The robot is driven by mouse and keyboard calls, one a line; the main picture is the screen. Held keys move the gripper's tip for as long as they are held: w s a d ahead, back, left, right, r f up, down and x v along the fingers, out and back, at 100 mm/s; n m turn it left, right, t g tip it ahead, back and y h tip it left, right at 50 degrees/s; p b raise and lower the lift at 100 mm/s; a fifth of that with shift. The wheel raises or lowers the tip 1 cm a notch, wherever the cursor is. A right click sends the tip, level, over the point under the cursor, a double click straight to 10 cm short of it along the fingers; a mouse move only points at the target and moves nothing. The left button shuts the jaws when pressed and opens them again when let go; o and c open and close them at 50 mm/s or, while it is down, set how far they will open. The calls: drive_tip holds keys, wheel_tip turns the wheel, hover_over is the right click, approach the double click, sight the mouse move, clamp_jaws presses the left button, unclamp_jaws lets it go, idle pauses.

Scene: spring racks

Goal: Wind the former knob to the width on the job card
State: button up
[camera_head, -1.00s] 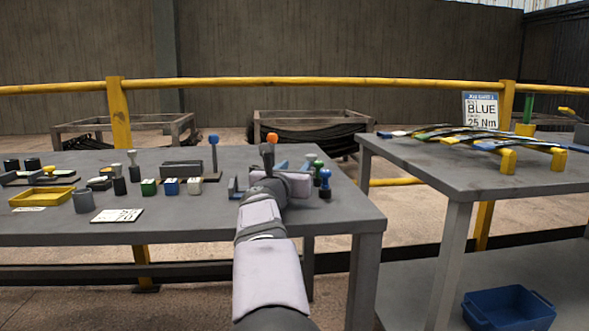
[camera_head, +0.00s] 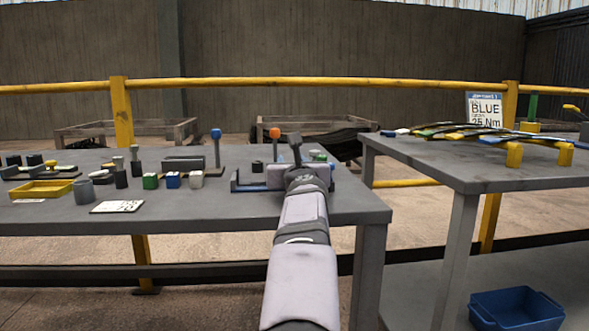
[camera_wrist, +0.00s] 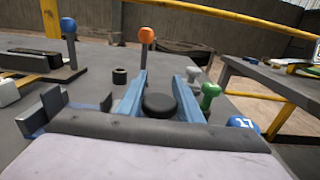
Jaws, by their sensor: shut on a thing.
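In the wrist view my gripper (camera_wrist: 161,92) has its two light blue fingers on either side of a round black knob (camera_wrist: 160,106), and is shut on it. In the head view my gripper (camera_head: 301,176) is over the right end of the near table, and its body hides the knob. A job card (camera_head: 485,108) stands on the right table and reads BLUE, 25 Nm. Another white card (camera_head: 117,207) lies flat on the near table; its text is too small to read. No width scale is legible.
An orange-topped post (camera_wrist: 146,37) and a blue-topped post (camera_head: 216,135) stand on the near table. A yellow tray (camera_head: 42,189) sits far left.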

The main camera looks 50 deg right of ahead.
drive_tip(key=shift+a+n+t+y, duration=0.1)
drive_tip(key=shift+n+t+y, duration=0.2)
drive_tip(key=shift+y, duration=0.1)
drive_tip(key=o, duration=0.7)
drive_tip(key=shift+b+v, duration=0.3)
drive_tip(key=shift+v, duration=3.35)
